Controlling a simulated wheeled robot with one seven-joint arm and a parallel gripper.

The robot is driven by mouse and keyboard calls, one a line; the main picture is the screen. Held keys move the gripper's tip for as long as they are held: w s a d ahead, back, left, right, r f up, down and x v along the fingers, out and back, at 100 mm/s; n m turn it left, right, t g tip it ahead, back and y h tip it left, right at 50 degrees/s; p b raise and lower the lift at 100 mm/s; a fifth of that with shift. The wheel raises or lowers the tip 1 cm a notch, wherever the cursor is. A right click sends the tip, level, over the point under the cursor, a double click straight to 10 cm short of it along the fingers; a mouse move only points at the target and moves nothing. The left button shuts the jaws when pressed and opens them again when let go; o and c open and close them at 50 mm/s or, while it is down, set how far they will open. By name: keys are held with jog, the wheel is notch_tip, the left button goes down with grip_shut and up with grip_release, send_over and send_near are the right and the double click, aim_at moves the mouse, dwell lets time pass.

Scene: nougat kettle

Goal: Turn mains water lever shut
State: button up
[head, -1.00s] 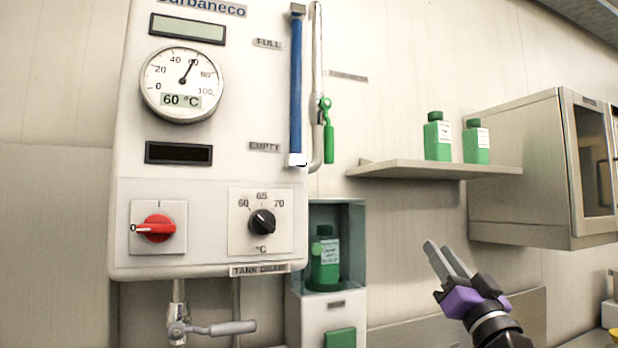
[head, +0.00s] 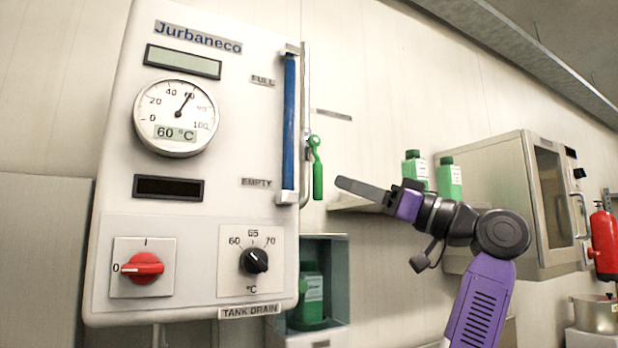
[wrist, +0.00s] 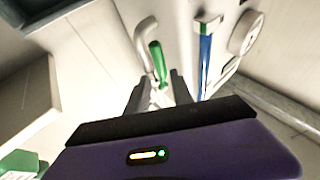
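The green lever (head: 318,178) hangs straight down on the pale pipe (head: 305,130) at the right side of the boiler panel. The small label beside it is too blurred to read. My gripper (head: 340,183) is to the right of the lever, its fingers pointing left at it, with a small gap in the picture. In the wrist view the lever (wrist: 158,62) lies ahead of the gap between my two fingers (wrist: 158,95), which are apart with nothing between them. I cannot tell the exact distance in depth.
The white boiler panel (head: 205,215) with red switch (head: 143,267), dial knob (head: 254,260) and blue level gauge (head: 289,125) is left of the lever. A shelf (head: 360,204) with green bottles (head: 449,178) lies behind my arm. A wall cabinet (head: 500,200) is to the right.

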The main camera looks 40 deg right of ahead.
aim_at(322, 177)
jog(key=p+x, duration=0.2)
jog(key=x, duration=0.4)
jog(key=shift+w+a+p, duration=0.2)
jog(key=shift+p, duration=0.2)
jog(key=shift+w+a+r, duration=0.15)
jog(key=shift+w, duration=0.5)
jog(key=shift+c, duration=0.5)
grip_shut()
